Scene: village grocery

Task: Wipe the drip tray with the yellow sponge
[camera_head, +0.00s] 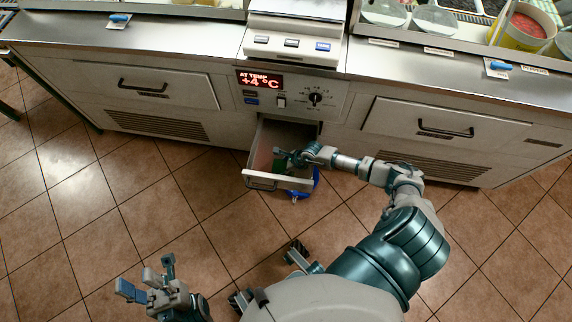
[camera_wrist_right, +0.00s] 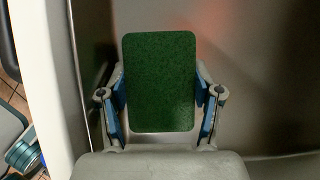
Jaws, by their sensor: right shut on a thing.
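The drip tray (camera_head: 262,143) is a grey metal drawer pulled out from under the middle of the counter. My right gripper (camera_head: 284,160) reaches into it from the right. In the right wrist view, a rectangular pad with a green, rough face (camera_wrist_right: 160,82) sits between the two blue-padded fingers, which are shut on it. I take it to be the sponge; only its green side shows, no yellow. Grey tray metal lies behind it; whether it touches the metal I cannot tell. My left gripper (camera_head: 150,278) is open and empty above the floor at lower left.
A control panel (camera_head: 290,95) with a red +4 °C display sits above the tray. Closed drawers (camera_head: 160,90) flank it. A blue looped thing (camera_head: 303,192) shows below the tray's right side. Food containers (camera_head: 522,28) stand on the counter. The tiled floor at left is clear.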

